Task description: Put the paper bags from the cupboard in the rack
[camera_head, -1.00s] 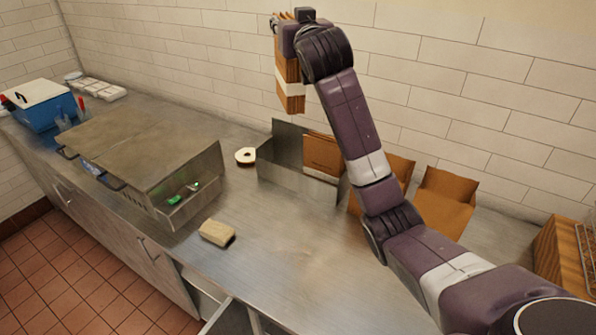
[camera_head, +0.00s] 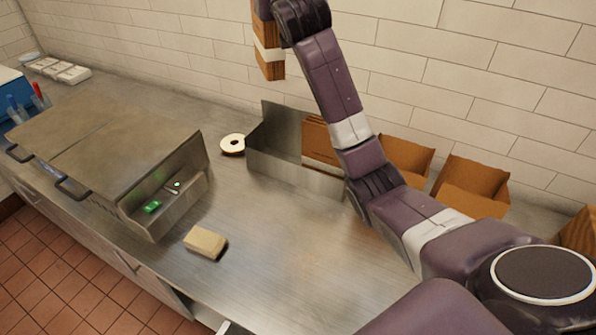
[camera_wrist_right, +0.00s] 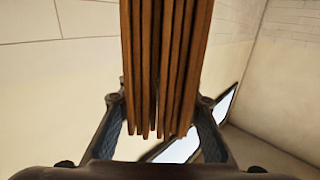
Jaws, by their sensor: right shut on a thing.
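A bundle of brown paper bags (camera_head: 268,62) with a white band hangs upright at the top of the head view, above and behind the metal rack (camera_head: 280,170). My right gripper (camera_wrist_right: 160,100) is shut on this bundle; its fingers press both sides of the flat bags in the right wrist view. The rack stands on the counter against the wall. My right arm hides the rack's right end. My left gripper is not in view.
Two open cardboard boxes (camera_head: 470,187) stand right of the rack, partly behind my arm. A steel unit (camera_head: 110,150) and a wrapped tan block (camera_head: 205,242) are on the counter (camera_head: 290,255), whose front middle is clear.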

